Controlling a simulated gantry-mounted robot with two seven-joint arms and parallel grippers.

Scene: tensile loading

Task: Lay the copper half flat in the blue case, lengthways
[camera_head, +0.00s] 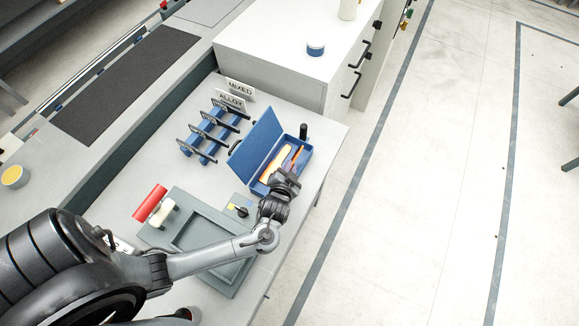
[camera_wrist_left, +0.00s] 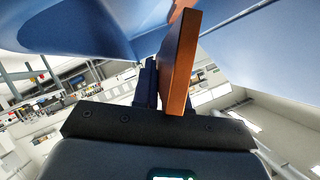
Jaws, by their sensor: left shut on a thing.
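The blue case (camera_head: 240,158) lies with its lid raised on the grey bench, near its right edge. My left gripper (camera_head: 284,178) is over the near right end of the case. It is shut on the copper half (camera_wrist_left: 180,60), a flat orange-brown bar that stands up from the fingers in the left wrist view. Blue case walls surround its far end there; I cannot tell whether it touches them. In the head view the copper half (camera_head: 298,154) shows small beyond the gripper. A yellow-orange piece (camera_head: 274,164) lies inside the case. My right gripper is out of view.
A blue rack (camera_head: 197,138) with black holders and signs stands left of the case. A black upright post (camera_head: 303,131) stands behind the case. A white cabinet (camera_head: 275,60) bounds the bench at the back.

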